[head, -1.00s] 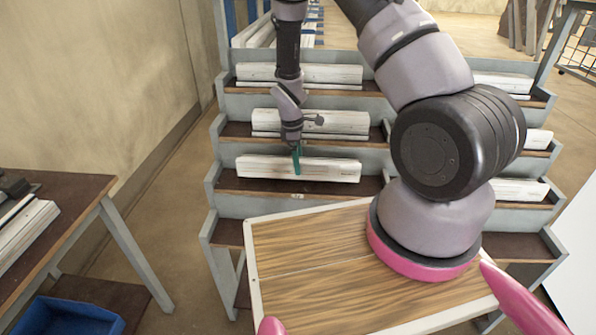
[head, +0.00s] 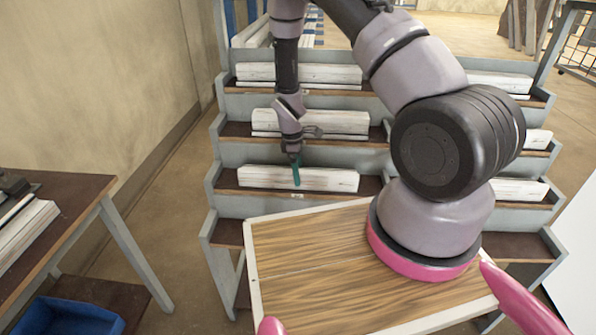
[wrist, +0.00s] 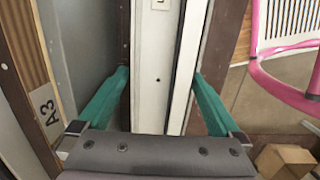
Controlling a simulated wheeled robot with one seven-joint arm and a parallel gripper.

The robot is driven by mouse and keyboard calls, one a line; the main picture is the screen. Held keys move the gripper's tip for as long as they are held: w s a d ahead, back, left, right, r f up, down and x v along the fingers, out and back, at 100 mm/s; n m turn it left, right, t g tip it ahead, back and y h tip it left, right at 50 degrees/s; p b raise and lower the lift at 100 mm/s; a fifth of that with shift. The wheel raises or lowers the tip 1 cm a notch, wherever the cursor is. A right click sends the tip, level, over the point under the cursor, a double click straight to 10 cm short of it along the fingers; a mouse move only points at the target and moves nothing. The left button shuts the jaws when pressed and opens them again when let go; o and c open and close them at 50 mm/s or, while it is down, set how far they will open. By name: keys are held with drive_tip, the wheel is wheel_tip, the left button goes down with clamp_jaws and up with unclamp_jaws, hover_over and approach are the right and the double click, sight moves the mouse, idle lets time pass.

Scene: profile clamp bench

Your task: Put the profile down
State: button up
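The white profile (head: 330,180) lies lengthwise across the left bay of the lower shelf (head: 224,182), level and close to the shelf floor; I cannot tell whether it fully rests on it. My gripper (head: 296,172) points down at its middle, with a green finger in front of its near face. In the wrist view, the profile (wrist: 152,100) runs between the two green fingertips of my gripper (wrist: 161,74). The far finger is hidden in the head view.
More white profiles lie on the upper shelves (head: 310,122) and in the right bays (head: 520,190). A wood-topped board with a white rim (head: 251,270) is in front. A side table (head: 90,190) and blue bin (head: 70,318) stand left.

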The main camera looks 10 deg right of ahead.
wheel_tip(320, 180, up, 28)
drive_tip(key=m+t+y, duration=0.1)
drive_tip(key=m+t, duration=0.1)
drive_tip(key=m, duration=0.3)
drive_tip(key=s+d+r+m+t+y, duration=0.1)
drive_tip(key=s+d+r+m+t, duration=0.2)
drive_tip(key=s+r, duration=0.5)
drive_tip(key=s+d+r+m+y, duration=0.15)
drive_tip(key=s+r+m, duration=0.4)
drive_tip(key=r, duration=0.55)
drive_tip(key=s+d+r+m+t, duration=0.1)
drive_tip(key=s+r+m+t, duration=0.1)
drive_tip(key=s+r+m, duration=0.3)
drive_tip(key=s, duration=0.4)
drive_tip(key=shift+d+r+t, duration=0.15)
drive_tip(key=shift+t, duration=0.15)
